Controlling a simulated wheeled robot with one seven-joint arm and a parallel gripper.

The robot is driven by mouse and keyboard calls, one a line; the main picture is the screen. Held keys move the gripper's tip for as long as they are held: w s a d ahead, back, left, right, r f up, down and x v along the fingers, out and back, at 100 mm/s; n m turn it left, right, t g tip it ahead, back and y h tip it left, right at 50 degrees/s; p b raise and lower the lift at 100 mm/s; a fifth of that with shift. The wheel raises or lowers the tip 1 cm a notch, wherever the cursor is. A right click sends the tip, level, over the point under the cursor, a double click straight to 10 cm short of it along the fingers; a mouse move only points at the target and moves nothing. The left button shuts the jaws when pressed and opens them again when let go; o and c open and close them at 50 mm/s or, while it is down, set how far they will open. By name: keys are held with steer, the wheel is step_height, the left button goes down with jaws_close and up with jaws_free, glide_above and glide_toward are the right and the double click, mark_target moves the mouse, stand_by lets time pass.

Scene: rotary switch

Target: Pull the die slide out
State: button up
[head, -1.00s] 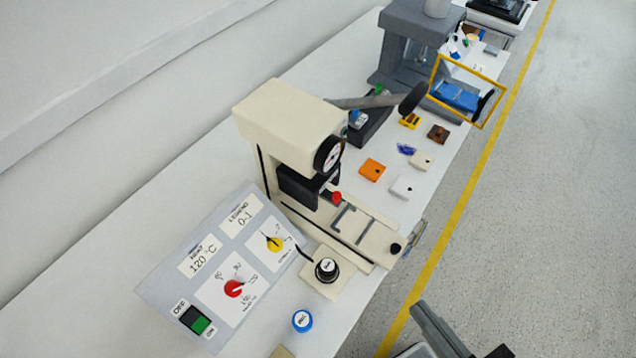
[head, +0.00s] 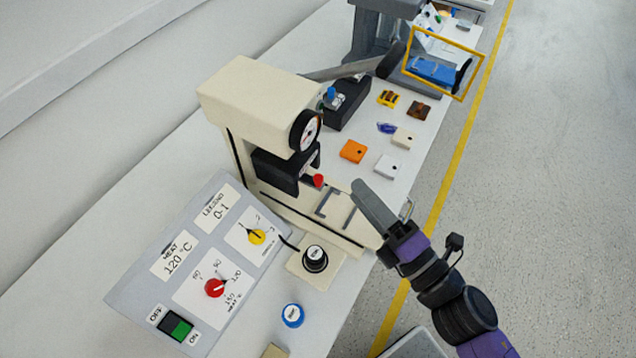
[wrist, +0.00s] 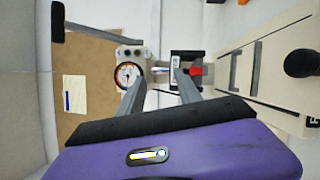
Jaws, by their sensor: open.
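The cream press (head: 255,95) stands on the bench with the die slide (head: 333,207) low at its front. The slide carries grey rails, and its outer end is hidden behind my gripper in the head view. In the wrist view the slide (wrist: 250,75) lies at the right, with a black knob (wrist: 301,63) on its end. My gripper (head: 362,188) is open and empty, in front of the slide's outer end in the head view. In the wrist view its fingertips (wrist: 160,78) point at the press, left of the slide and its knob; I see no contact.
Orange (head: 353,151) and white (head: 388,166) tiles lie beyond the slide. A long lever (head: 345,68) sticks out from the press.

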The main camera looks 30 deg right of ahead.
mark_target(322, 182)
steer(key=w+f+n, duration=0.1)
steer(key=f+n, duration=0.1)
steer(key=n, duration=0.3)
steer(key=w+f+n+g+y, duration=0.1)
steer(key=f+n, duration=0.1)
steer(key=n, duration=0.2)
steer(key=w+f+n, duration=0.1)
steer(key=f+n, duration=0.1)
steer(key=n, duration=0.3)
steer(key=shift+w+a+n+y, duration=0.15)
steer(key=shift+w+n+y, duration=0.15)
steer(key=shift+w+y, duration=0.1)
steer(key=shift+s+a+f+n+g, duration=0.1)
steer(key=shift+a+n+g, duration=0.1)
steer(key=shift+n, duration=0.35)
steer(key=shift+a+n+g, duration=0.1)
steer(key=shift+n+g, duration=0.1)
steer(key=shift+n, duration=0.35)
steer(key=shift+w+a, duration=0.1)
steer(key=shift+w, duration=0.4)
steer(key=w, duration=0.1)
steer(key=w+p, duration=0.1)
steer(key=w, duration=0.1)
steer(key=w+a+p, duration=0.1)
steer(key=w, duration=0.1)
steer(key=shift+w+a, duration=0.15)
steer(key=shift+w, duration=0.65)
steer(key=shift+c, duration=0.2)
jaws_close()
